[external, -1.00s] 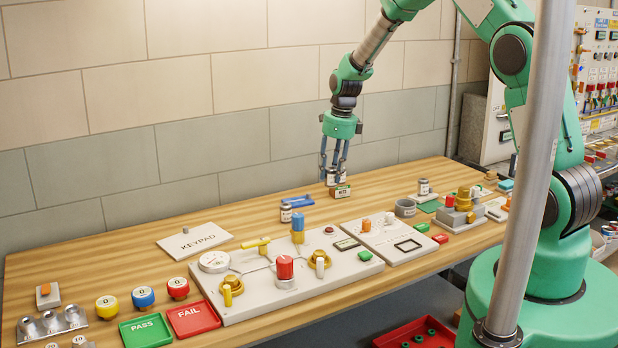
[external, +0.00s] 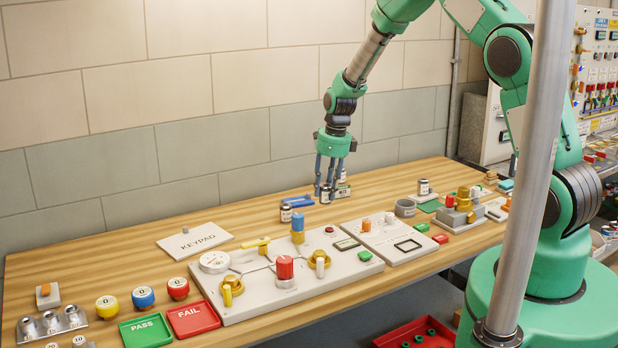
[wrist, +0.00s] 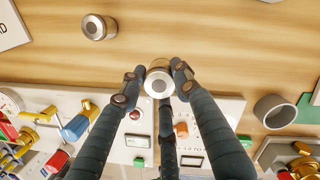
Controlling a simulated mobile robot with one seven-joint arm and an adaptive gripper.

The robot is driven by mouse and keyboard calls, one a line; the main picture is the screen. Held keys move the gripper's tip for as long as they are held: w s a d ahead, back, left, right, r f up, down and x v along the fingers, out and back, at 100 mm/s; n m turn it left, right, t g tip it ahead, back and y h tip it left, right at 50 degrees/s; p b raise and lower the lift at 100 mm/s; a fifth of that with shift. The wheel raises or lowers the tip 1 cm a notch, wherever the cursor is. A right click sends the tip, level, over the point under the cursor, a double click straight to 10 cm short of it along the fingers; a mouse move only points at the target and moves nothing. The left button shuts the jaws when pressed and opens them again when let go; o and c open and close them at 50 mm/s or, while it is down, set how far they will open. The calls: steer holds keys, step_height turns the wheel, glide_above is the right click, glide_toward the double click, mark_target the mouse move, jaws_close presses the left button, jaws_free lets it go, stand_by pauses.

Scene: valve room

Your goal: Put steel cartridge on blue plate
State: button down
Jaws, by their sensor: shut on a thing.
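My gripper (wrist: 155,75) has its dark fingers closed around a steel cartridge (wrist: 158,83), seen from its round end in the wrist view. In the external view the held cartridge (external: 326,195) is low, close to the wooden table; I cannot tell whether it touches.
A white valve panel (external: 255,310) and a smaller panel (external: 385,247) lie in front of my gripper. A grey ring (external: 405,208) and a green mat (external: 431,206) are right. Bare wood lies around the cartridges.

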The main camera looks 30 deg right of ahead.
steer(key=w, duration=0.5)
steer(key=w+f, duration=0.1)
steer(key=w, duration=0.4)
steer(key=w+a, duration=0.1)
steer(key=w, duration=0.5)
steer(key=shift+f, duration=0.15)
steer(key=shift+f, duration=0.1)
steer(key=shift+f, duration=1.7)
steer(key=c, duration=1.3)
jaws_free()
steer(key=shift+f, duration=0.15)
steer(key=shift+o, duration=0.2)
steer(key=shift+r, duration=0.2)
step_height(320, 180, up, 12)
steer(key=s+d, duration=0.1)
steer(key=shift+s, duration=0.2)
steer(key=shift+f, duration=0.1)
